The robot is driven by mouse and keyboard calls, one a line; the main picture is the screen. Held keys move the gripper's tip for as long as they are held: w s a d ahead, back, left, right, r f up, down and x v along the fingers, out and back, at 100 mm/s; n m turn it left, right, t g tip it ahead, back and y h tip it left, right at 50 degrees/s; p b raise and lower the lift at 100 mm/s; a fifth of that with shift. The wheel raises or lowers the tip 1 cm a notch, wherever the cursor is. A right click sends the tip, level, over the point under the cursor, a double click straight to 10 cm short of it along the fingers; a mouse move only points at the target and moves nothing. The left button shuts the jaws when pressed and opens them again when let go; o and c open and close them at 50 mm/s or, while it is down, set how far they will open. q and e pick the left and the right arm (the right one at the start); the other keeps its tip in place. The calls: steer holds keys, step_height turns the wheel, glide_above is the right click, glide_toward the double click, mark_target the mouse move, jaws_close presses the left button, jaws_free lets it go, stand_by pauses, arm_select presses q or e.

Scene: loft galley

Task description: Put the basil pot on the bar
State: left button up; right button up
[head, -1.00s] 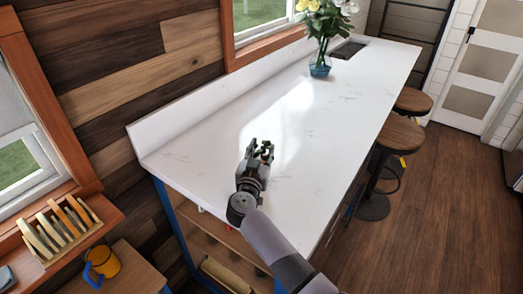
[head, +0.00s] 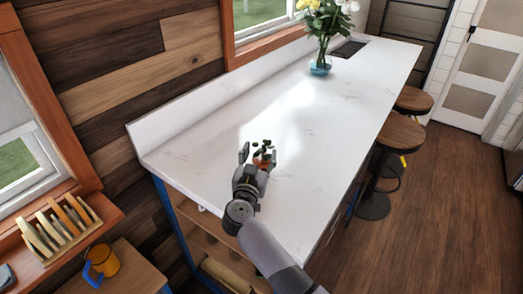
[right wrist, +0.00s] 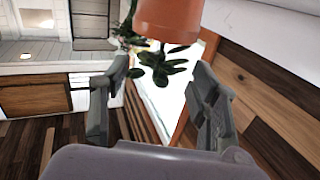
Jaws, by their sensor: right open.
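The basil pot (head: 262,156), a small terracotta pot with green leaves, is on the white bar (head: 300,185) near its close end. In the right wrist view the pot (right wrist: 168,20) appears upside down against the white surface, its leaves (right wrist: 160,68) hanging between and beyond the fingers. My right gripper (head: 256,156) is open just on the near side of the pot; in the right wrist view its fingers (right wrist: 160,75) stand apart with a gap to the pot body. Part of the pot is hidden by a finger in the head view. My left gripper is not in view.
A glass vase (head: 320,64) of flowers stands at the bar's far end by a dark inset (head: 348,48). Bar stools (head: 402,132) line the right side. The bar around the pot is clear.

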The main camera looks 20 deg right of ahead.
steer(key=b+v, duration=0.1)
steer(key=v, duration=0.8)
steer(key=shift+s+r, duration=0.1)
steer(key=shift+r, duration=0.05)
